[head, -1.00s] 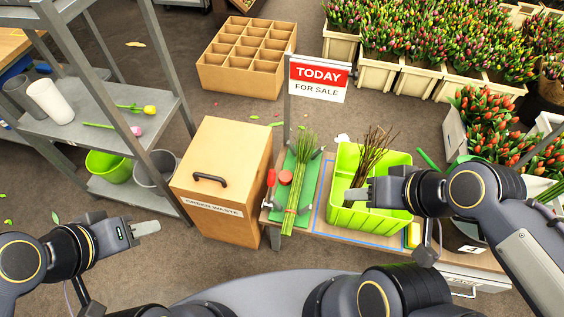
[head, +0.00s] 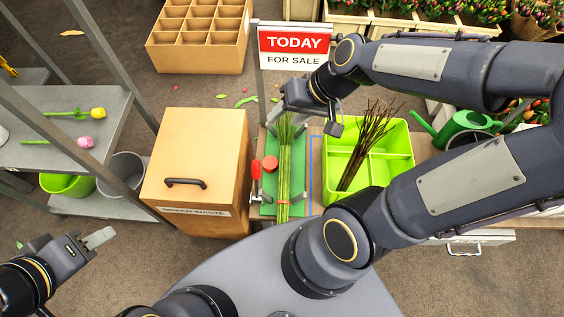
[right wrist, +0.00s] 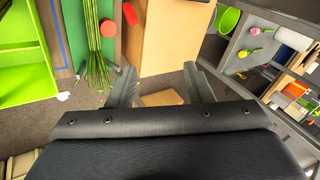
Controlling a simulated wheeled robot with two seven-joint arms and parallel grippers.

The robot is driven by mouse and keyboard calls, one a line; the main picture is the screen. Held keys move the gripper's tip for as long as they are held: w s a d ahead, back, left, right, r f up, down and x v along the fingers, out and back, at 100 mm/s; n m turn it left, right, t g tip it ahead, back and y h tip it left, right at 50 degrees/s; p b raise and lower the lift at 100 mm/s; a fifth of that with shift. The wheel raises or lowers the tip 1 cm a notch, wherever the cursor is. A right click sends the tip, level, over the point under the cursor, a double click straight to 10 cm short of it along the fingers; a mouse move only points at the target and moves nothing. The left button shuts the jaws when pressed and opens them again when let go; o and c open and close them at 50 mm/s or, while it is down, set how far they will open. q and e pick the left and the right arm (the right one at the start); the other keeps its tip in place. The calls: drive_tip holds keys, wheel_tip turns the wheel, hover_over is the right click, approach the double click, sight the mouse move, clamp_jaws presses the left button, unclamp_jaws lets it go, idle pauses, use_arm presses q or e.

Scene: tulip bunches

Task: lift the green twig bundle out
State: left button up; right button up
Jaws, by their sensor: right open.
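A second, brown twig bundle (head: 368,143) leans in the divided bright green crate (head: 400,160). My left gripper (head: 100,238) is at the lower left, away from the bench.
A red round item (head: 270,163) and a red-handled tool (head: 256,170) lie left of the bundle. The green waste box (head: 205,135) stands left of the bench. A sign (head: 294,48) on a post stands behind. A green watering can (head: 465,125) is at the right.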

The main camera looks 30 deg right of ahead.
drive_tip(key=m+g+b, duration=0.1)
drive_tip(key=b, duration=0.4)
hover_over(286, 159)
drive_tip(key=s+a, duration=0.3)
wheel_tip(286, 159, down, 14)
drive_tip(key=w+d+f+h+b, duration=0.1)
drive_tip(key=f, duration=0.5)
drive_tip(key=w+d+f+m+g+h+b, duration=0.1)
drive_tip(key=f+b, duration=0.1)
drive_tip(key=f, duration=0.4)
drive_tip(key=w+d+f+g+h+b, duration=0.1)
drive_tip(key=f+b, duration=0.1)
drive_tip(key=f, duration=0.5)
drive_tip(key=shift+d, duration=0.35)
drive_tip(key=x, duration=0.1)
drive_tip(key=b+x, duration=0.1)
drive_tip(key=x, duration=0.1)
drive_tip(key=b+x, duration=0.1)
drive_tip(key=x, duration=0.1)
drive_tip(key=shift+s+f, duration=0.15)
drive_tip(key=shift+s, duration=0.05)
drive_tip(key=c, duration=1)
drive_tip(key=shift+r, duration=0.25)
